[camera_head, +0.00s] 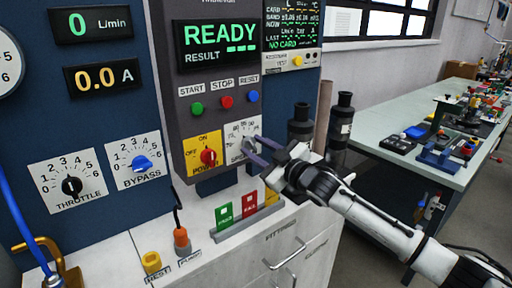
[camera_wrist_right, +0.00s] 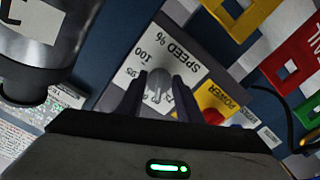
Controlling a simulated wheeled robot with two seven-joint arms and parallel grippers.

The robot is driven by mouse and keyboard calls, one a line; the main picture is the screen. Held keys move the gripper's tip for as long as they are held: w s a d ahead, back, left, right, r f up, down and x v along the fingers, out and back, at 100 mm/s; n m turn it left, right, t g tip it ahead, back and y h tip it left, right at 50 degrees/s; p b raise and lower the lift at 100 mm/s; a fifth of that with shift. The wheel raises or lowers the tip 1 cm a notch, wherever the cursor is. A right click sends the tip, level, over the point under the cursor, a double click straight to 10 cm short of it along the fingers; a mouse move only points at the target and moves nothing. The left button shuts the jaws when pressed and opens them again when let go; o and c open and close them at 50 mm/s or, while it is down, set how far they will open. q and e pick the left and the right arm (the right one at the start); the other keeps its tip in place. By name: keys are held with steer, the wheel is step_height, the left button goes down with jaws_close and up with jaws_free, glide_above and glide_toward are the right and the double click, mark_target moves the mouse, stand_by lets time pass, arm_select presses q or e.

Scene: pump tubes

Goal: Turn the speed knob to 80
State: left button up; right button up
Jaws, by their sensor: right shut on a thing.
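The speed dial plate (camera_head: 236,130) is a white plate on the grey control panel, right of the red power knob (camera_head: 208,156). In the right wrist view the plate (camera_wrist_right: 165,55) reads "SPEED %" upside down, with 100 among its marks. My right gripper (camera_head: 257,151) reaches in from the right, its fingers at the plate. In the wrist view the gripper (camera_wrist_right: 157,97) is shut on the grey speed knob (camera_wrist_right: 158,84), one finger on each side. The fingers hide part of the scale, and I cannot read the knob's setting. My left gripper is out of view.
The display (camera_head: 217,46) reads READY. Start, stop and reset buttons (camera_head: 226,102) sit above the dials. A tray with green and red cards (camera_head: 247,218) stands below on the cabinet top. Dark cylinders (camera_head: 340,127) stand right of the panel, close behind my right gripper.

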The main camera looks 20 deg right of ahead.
steer(key=o, duration=1)
steer(key=shift+b+v, duration=0.5)
steer(key=shift+v, duration=4.65)
